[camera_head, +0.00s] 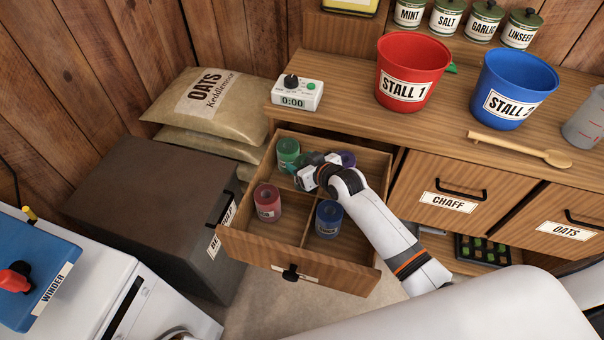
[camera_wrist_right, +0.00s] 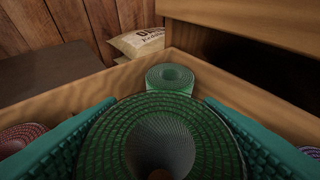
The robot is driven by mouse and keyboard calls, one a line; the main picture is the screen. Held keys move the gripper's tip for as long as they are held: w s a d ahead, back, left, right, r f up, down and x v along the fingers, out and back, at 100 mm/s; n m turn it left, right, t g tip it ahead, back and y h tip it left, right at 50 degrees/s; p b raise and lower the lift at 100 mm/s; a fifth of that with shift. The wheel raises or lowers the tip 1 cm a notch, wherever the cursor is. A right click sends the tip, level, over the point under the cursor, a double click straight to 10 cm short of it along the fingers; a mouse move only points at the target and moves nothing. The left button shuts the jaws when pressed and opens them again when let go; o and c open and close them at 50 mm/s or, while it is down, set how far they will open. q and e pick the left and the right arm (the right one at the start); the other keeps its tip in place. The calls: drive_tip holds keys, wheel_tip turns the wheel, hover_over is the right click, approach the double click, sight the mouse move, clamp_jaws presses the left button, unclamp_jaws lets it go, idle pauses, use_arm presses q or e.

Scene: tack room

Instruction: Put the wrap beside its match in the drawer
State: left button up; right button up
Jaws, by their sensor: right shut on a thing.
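The drawer (camera_head: 248,243) is pulled open and split into compartments. My right gripper (camera_wrist_right: 160,135) is shut on a dark green wrap (camera_wrist_right: 165,106), gripped between its teal fingers. In the head view the right gripper (camera_head: 306,172) is over the back of the drawer, largely hiding the held wrap. A lighter green wrap (camera_head: 288,153) stands in the back left compartment; it also shows just beyond the held wrap in the wrist view (camera_wrist_right: 170,77). A red wrap (camera_head: 267,203) is front left, a blue wrap (camera_head: 328,218) front right, a purple wrap (camera_head: 347,158) back right. My left gripper is out of view.
The counter above the drawer holds a timer (camera_head: 297,93), a red bucket (camera_head: 411,68), a blue bucket (camera_head: 513,85) and a wooden spoon (camera_head: 520,149). Oats sacks (camera_head: 210,103) and a dark brown chest (camera_head: 150,190) stand left of the drawer. The winder (camera_head: 35,272) is far left.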

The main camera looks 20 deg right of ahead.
drive_tip(key=shift+f, duration=0.4)
wheel_tip(320, 180, down, 4)
drive_tip(key=shift+r, duration=0.25)
drive_tip(key=o, duration=0.7)
drive_tip(key=shift+f+b, duration=0.2)
drive_tip(key=shift+b, duration=0.15)
drive_tip(key=shift+c, duration=0.2)
drive_tip(key=o, duration=0.4)
drive_tip(key=shift+o, duration=0.2)
drive_tip(key=shift+r, duration=0.15)
